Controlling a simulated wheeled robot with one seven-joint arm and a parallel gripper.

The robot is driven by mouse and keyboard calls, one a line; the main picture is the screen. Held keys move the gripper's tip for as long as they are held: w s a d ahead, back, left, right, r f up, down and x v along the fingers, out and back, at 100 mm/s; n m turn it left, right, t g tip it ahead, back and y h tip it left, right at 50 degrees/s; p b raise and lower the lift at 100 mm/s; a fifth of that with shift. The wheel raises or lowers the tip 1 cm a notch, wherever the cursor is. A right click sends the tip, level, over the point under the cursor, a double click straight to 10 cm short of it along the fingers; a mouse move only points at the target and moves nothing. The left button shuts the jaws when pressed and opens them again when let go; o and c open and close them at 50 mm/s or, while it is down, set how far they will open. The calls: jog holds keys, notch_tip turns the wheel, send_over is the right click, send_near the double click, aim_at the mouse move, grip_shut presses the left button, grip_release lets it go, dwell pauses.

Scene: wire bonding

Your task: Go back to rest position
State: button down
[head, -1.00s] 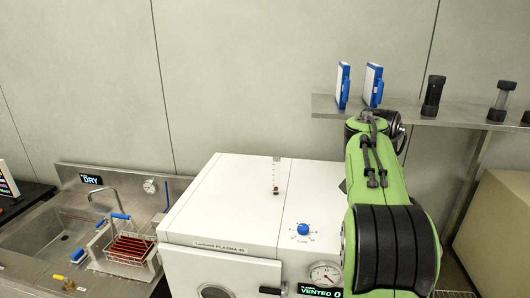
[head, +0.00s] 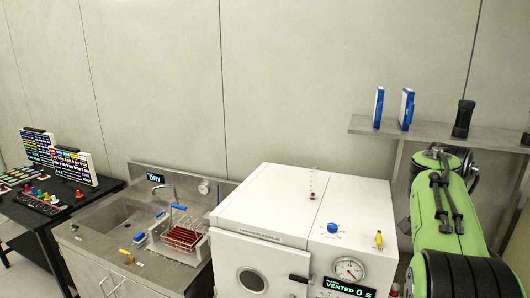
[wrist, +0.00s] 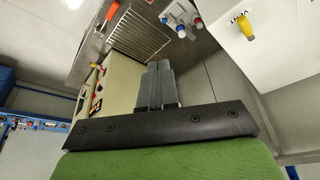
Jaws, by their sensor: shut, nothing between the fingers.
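My gripper (wrist: 158,84) shows in the wrist view with its two grey fingers pressed together and nothing between them. It hangs in free air, apart from the bench things around it. In the head view my green arm stands at the right edge, in front of the shelf, and the gripper itself is hidden there.
A white plasma cleaner (head: 262,240) reading VENTED stands left of my arm. A steel sink (head: 120,222) with a wire basket of red-brown strips (head: 182,238) is further left. A black console table (head: 45,215) stands far left.

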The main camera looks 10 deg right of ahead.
jog(key=s+a+f+n+t+y+b, duration=0.1)
jog(key=s+a+f+n+b, duration=0.15)
jog(key=a, duration=0.45)
jog(key=s+a+f+n+t+b, duration=0.1)
jog(key=s+a+n+b, duration=0.1)
jog(key=s+a+n, duration=0.35)
jog(key=s+a+f+n+t+y+b, duration=0.2)
jog(key=s+a+f+n, duration=0.3)
jog(key=s+a+f, duration=0.6)
jog(key=a+f+b, duration=0.1)
jog(key=a+f, duration=0.1)
jog(key=a, duration=0.1)
jog(key=shift+s+y+b, duration=0.2)
jog(key=shift+y+b, duration=0.1)
jog(key=shift+b, duration=0.05)
